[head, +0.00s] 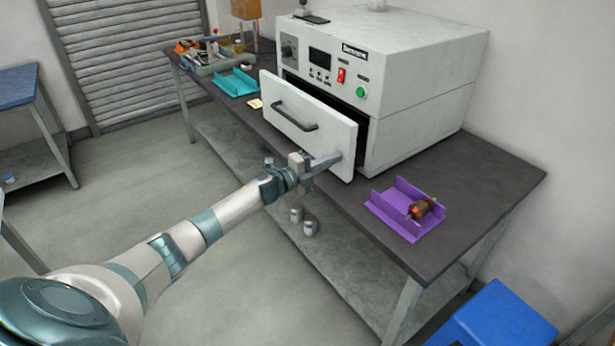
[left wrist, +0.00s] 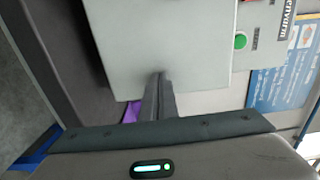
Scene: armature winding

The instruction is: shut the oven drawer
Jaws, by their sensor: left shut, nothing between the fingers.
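The oven (head: 400,75) is a light grey box on a dark workbench. Its drawer (head: 335,137) is partly pulled out, with a dark gap between its front and the oven body. A dark bar handle (head: 294,116) is on the drawer front. My left gripper (head: 335,160) is shut and empty, with its fingertips at the lower right part of the drawer front; I cannot tell if they touch it. In the left wrist view the shut fingers (left wrist: 160,95) point at the pale drawer front (left wrist: 165,40). My right gripper is not in view.
A purple tray (head: 385,207) holding an armature (head: 422,208) lies on the bench (head: 480,185) right of the drawer. A teal tray (head: 235,83) and a grey tool tray (head: 215,65) lie at the left. A blue box (head: 500,320) is at lower right.

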